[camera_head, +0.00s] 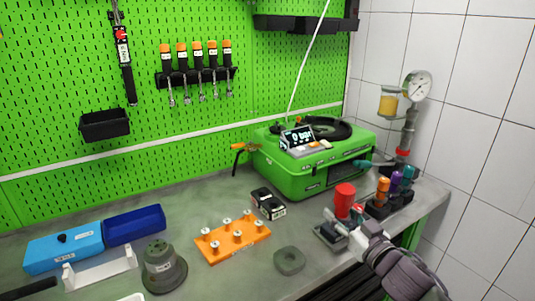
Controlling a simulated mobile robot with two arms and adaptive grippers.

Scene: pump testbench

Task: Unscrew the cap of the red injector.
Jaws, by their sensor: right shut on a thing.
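The red injector (344,196) stands upright as a thick red cylinder at the right of the workbench, over a dark square block (327,236). Its lower part is hidden by my gripper, and I cannot make out a line between its cap and its body. My right gripper (345,219) comes in from the lower right. It is shut on the red injector, low on its front side. My left gripper is not in view.
A black rack (390,205) with orange, purple and teal injectors stands close to the right. The green pump testbench (295,175) is behind. A grey block (289,260), an orange tray (233,240) with several pegs, and a black box (268,203) lie to the left.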

